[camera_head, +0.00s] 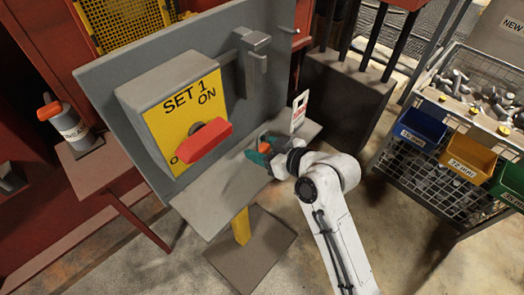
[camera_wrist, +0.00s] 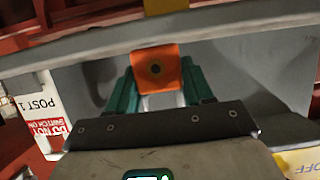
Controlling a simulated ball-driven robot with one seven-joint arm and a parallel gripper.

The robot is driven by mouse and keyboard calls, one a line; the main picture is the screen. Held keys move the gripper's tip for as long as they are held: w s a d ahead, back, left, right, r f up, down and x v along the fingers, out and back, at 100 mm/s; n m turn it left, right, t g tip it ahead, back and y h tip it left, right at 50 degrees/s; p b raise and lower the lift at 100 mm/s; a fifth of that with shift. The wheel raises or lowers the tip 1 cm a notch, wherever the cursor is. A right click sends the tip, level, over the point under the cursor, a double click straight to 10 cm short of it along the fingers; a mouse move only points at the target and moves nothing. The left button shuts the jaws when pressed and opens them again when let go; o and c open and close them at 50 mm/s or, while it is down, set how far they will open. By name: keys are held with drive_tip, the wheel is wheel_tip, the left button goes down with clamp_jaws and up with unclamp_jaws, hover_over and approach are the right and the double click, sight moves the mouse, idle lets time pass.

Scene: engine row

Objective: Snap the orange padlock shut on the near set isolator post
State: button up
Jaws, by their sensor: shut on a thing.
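My gripper (camera_head: 264,152) has teal fingers and is low over the grey shelf at the front of the post. Only a bit of the padlock's orange shows in the head view. The isolator post has a grey board (camera_head: 107,85) and a grey box with a yellow "SET 1" plate (camera_head: 190,112). A red handle (camera_head: 204,143) lies across the plate, tilted. I cannot make out the padlock's shackle.
A white tag (camera_head: 299,111) stands at the shelf's right end; it reads "POST 1" in the wrist view (camera_wrist: 42,104). A grey bracket (camera_head: 254,55) is on the board, above right of the box. A wire rack with coloured bins (camera_head: 419,128) stands at the right.

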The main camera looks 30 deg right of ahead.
drive_tip(key=shift+c, duration=1)
drive_tip(key=shift+r, duration=0.1)
drive_tip(key=shift+r, duration=0.6)
drive_tip(key=s+a+r+p, duration=0.1)
drive_tip(key=s+r+p, duration=0.7)
drive_tip(key=s+r, duration=0.3)
drive_tip(key=s, duration=0.2)
drive_tip(key=shift+s+a+r, duration=0.3)
drive_tip(key=shift+s+a, duration=0.1)
drive_tip(key=shift+f, duration=0.1)
